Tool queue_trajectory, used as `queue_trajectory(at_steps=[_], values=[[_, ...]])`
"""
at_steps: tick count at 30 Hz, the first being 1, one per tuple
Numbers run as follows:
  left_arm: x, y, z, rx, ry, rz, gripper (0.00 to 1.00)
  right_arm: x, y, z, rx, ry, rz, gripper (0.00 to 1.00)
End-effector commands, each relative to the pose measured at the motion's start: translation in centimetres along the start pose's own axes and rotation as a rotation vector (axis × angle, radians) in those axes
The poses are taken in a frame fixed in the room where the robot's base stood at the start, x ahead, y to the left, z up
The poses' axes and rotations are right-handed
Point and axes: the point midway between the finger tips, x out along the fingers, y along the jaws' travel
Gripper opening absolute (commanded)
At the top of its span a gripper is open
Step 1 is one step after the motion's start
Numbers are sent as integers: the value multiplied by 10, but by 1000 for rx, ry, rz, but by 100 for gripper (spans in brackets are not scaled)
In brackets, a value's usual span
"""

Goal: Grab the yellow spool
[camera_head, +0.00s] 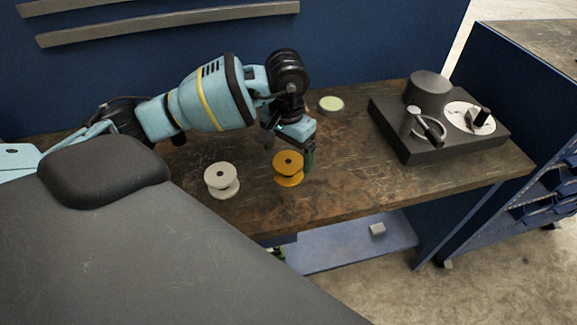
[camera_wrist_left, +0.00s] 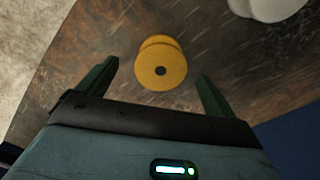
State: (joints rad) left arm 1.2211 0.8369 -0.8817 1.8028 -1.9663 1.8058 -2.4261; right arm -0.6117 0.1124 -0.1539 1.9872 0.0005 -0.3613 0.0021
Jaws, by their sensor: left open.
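The yellow spool (camera_head: 288,167) stands upright on the wooden bench top, near its front edge. My left gripper (camera_head: 289,156) is open and just above and behind the spool in the head view, with one finger to the right of it. In the left wrist view the yellow spool (camera_wrist_left: 161,62) lies ahead of the gap between the two dark green fingertips (camera_wrist_left: 157,76), and it looks untouched. My right gripper does not show.
A white spool (camera_head: 221,181) stands left of the yellow one; it also shows in the wrist view (camera_wrist_left: 268,8). A pale green-topped round piece (camera_head: 331,104) lies behind. A dark device (camera_head: 438,133) with knobs sits at right. The bench (camera_head: 380,184) is bare between.

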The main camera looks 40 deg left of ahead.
Motion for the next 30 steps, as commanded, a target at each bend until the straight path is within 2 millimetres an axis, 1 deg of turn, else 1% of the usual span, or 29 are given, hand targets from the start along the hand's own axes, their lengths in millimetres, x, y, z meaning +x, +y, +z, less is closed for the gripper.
queue_trajectory(at_steps=[2, 9, 12, 20, 21, 30], values=[[6, 0, -1, -2, -2, 1, 92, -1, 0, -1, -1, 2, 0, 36], [38, -2, -7, -1, -2, 2, 92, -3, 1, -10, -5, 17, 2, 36], [47, -3, -7, -2, -1, 1, 92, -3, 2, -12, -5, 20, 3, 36], [51, -3, -7, -1, 0, 1, 92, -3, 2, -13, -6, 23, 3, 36], [51, -3, -7, -1, 0, 1, 91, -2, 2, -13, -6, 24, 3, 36], [51, -3, -7, -1, 0, 1, 52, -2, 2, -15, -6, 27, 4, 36]])
